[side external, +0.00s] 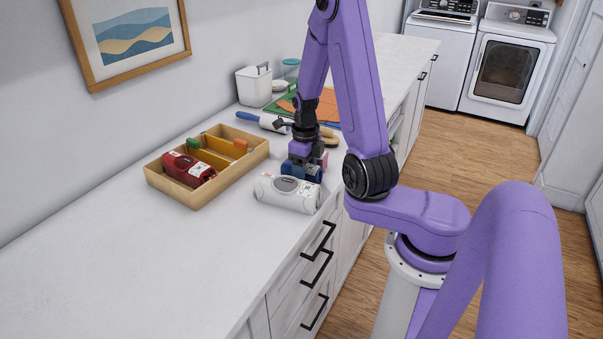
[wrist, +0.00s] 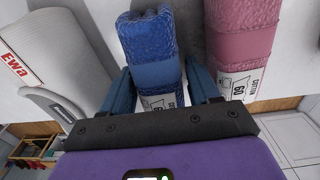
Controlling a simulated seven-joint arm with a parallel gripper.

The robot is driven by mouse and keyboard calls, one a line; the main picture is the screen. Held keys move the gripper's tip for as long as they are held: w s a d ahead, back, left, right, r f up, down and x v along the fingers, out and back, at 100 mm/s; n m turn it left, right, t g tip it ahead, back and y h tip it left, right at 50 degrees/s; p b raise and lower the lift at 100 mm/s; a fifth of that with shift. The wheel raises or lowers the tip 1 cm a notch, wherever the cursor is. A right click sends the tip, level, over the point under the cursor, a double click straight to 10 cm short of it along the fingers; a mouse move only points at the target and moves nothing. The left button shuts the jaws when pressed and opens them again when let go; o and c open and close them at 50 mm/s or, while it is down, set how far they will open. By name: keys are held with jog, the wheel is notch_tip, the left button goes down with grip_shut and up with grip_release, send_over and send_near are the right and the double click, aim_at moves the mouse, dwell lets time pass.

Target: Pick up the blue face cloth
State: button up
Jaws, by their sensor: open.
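The blue face cloth (wrist: 148,48) is rolled up with a paper label at its near end. In the wrist view it lies between the two blue fingers of my gripper (wrist: 159,72), which is open, one finger on each side. I cannot tell whether the fingers touch the cloth. In the side view my gripper (side external: 303,166) is low over the counter and hides most of the cloth. A pink rolled cloth (wrist: 245,40) lies just right of the blue one in the wrist view; a bit of it shows in the side view (side external: 323,159).
A white bottle-like container (side external: 288,192) lies in front of my gripper, and in the wrist view (wrist: 60,45) it is left of the cloth. A wooden tray (side external: 197,201) holds a red item. A blue-handled roller (side external: 262,121) lies behind. The near counter is clear.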

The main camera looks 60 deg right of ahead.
jog(key=c, duration=0.7)
